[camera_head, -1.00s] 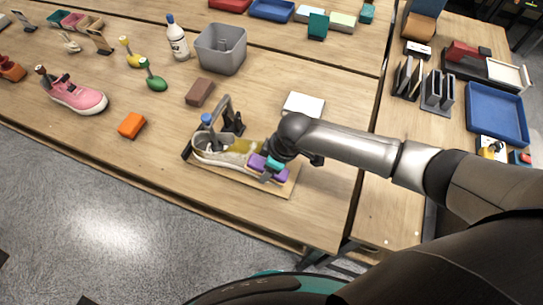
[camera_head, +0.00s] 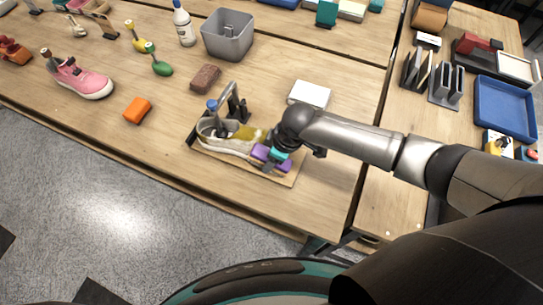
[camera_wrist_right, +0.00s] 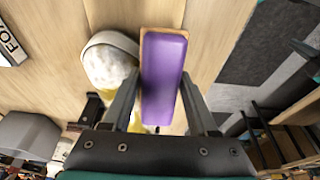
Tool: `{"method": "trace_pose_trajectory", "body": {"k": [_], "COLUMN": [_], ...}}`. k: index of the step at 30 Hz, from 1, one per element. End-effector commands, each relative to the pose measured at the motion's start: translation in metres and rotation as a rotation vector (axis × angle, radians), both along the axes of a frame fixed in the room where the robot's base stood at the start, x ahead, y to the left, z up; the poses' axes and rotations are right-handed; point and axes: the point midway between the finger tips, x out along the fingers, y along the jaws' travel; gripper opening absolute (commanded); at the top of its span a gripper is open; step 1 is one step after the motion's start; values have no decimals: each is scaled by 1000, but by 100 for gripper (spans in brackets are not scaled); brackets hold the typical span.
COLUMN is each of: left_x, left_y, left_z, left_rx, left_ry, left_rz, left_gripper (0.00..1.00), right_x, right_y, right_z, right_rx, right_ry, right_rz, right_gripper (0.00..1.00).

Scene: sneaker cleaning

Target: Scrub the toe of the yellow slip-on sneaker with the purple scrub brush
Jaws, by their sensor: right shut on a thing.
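The yellow slip-on sneaker (camera_head: 236,141) sits on a wooden board (camera_head: 286,178) under a grey clamp (camera_head: 236,101), its toe pointing right in the head view. Its toe looks whitish in the right wrist view (camera_wrist_right: 108,66). My right gripper (camera_head: 272,160) is shut on the purple scrub brush (camera_head: 261,152), which is at the sneaker's toe. In the right wrist view the brush (camera_wrist_right: 163,78) lies between the two fingers, beside and partly over the toe. Whether its bristles touch the toe is hidden. My left gripper is not in view.
A white box (camera_head: 310,94) stands behind my right gripper. A brown block (camera_head: 205,77), an orange block (camera_head: 137,110), a grey bin (camera_head: 228,36) and a pink sneaker (camera_head: 81,80) stand further left and back. The table's front edge is close to the board.

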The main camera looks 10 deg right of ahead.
Motion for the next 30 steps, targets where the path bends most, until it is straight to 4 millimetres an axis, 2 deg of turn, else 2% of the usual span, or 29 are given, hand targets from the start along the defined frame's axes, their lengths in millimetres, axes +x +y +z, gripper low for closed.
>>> {"method": "trace_pose_trajectory", "body": {"k": [12,20,30], "left_x": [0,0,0], "left_y": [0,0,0], "left_z": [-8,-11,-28], "left_rx": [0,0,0], "left_ry": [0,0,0], "left_rz": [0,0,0], "left_gripper": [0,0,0], "right_x": [31,38,62], "right_y": [-20,-25,-42], "right_z": [3,4,0], "right_rx": [-1,0,-4], "right_ry": [-7,-7,-6], "right_rz": [-5,-5,-6], "right_gripper": [15,15,15]}}
